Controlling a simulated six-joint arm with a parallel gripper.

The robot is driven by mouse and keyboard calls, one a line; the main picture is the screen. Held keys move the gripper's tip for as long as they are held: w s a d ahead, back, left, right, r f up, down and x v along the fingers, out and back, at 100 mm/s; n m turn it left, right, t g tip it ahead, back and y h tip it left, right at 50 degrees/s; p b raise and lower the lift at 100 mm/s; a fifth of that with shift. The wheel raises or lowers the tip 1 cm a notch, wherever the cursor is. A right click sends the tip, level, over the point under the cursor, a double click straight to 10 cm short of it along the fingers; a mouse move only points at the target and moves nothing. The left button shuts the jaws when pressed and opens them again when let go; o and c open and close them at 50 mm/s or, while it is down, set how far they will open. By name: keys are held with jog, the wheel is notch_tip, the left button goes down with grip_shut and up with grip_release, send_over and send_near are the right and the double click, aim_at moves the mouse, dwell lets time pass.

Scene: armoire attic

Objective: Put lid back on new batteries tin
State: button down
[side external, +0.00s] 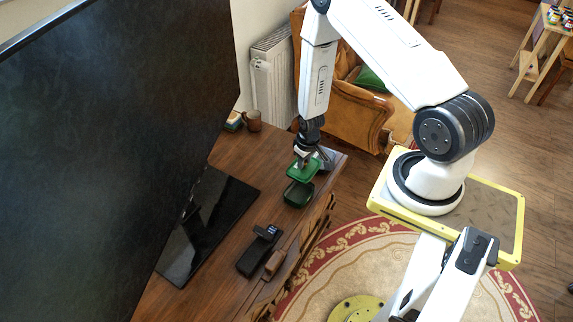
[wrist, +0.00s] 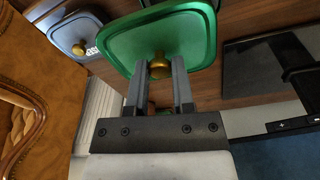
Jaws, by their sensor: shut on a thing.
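My gripper (side external: 306,152) points down and is shut on the brass knob (wrist: 159,66) of a green lid (side external: 303,169). The lid is a rounded rectangle with a raised rim; it also fills the top middle of the wrist view (wrist: 185,38). A dark green open tin (side external: 298,195) stands on the wooden cabinet top. The lid hangs above the tin, apart from it and slightly toward the back in the side view. A blue-grey tin with its own brass knob (wrist: 78,48) stands close by and shows partly behind the lid (side external: 329,158). I cannot read its label.
The wooden cabinet top (side external: 226,240) also bears a large dark television with a black base (side external: 208,226), a black holder (side external: 258,252) near the front edge, and a brown mug (side external: 253,121) at the back. A radiator and leather armchair (side external: 350,110) stand beyond.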

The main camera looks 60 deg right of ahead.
jog(key=shift+s+a+f, duration=0.1)
jog(key=shift+a+f, duration=0.05)
jog(key=shift+a, duration=0.6)
jog(key=shift+s+a+f, duration=0.1)
jog(key=shift+a+f, duration=0.05)
jog(key=shift+a, duration=0.55)
jog(key=shift+f, duration=0.15)
jog(key=shift+f, duration=3.05)
jog(key=shift+f, duration=0.2)
jog(key=shift+c, duration=2)
grip_release()
jog(key=shift+o, duration=0.2)
jog(key=o, duration=0.4)
jog(key=shift+c, duration=0.2)
